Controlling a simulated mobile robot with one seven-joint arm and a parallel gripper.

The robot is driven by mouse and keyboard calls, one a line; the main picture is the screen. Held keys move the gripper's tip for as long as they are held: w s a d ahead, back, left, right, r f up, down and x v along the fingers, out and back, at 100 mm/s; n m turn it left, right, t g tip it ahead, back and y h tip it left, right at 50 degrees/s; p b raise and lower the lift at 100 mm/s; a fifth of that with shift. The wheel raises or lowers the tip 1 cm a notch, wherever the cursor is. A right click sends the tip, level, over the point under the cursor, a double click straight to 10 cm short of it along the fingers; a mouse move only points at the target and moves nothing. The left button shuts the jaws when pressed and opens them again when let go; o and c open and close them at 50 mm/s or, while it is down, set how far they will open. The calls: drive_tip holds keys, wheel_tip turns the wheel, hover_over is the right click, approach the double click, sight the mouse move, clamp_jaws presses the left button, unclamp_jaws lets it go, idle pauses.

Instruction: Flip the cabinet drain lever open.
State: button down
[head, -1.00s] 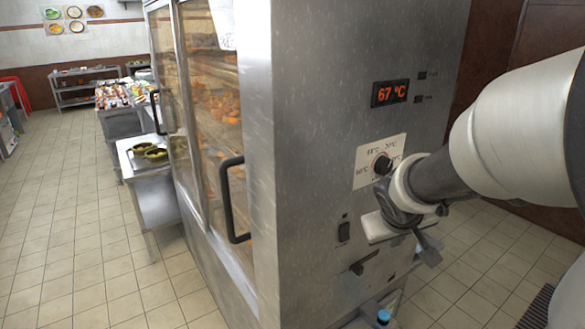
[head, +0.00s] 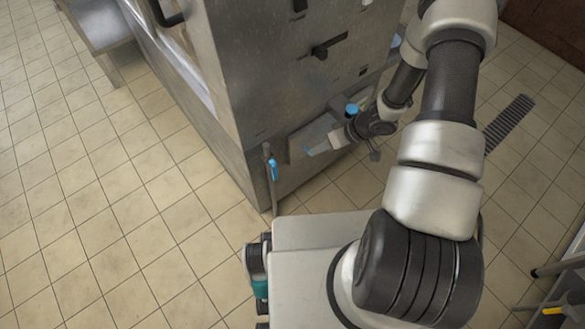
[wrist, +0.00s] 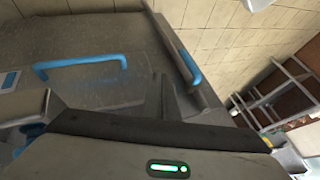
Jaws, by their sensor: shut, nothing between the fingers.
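The steel cabinet (head: 272,80) stands ahead. A black lever (head: 328,47) sits on its side panel, slanting up to the right. A thin upright pipe with a blue piece (head: 273,168) stands at the cabinet's lower corner. I cannot tell for sure which of these is the drain lever. My gripper (head: 338,139) is low beside the cabinet, below the black lever and right of the pipe. It is shut and empty. In the wrist view a bent blue bar (wrist: 80,62) lies ahead to the left, and a blue piece (wrist: 190,69) is to the right. Contact is unclear.
A steel table (head: 97,24) is at upper left. The tiled floor (head: 110,180) is open on the left. A dark floor grate (head: 508,123) lies to the right.

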sight(273, 170)
drive_tip(key=shift+s+a+f+y, duration=0.35)
drive_tip(key=shift+s+f, duration=0.25)
drive_tip(key=shift+f, duration=0.1)
drive_tip(key=a+f+b, duration=0.4)
drive_tip(key=a+f, duration=0.4)
drive_tip(key=a, duration=0.1)
drive_tip(key=shift+a+b, duration=0.2)
drive_tip(key=shift+b, duration=0.15)
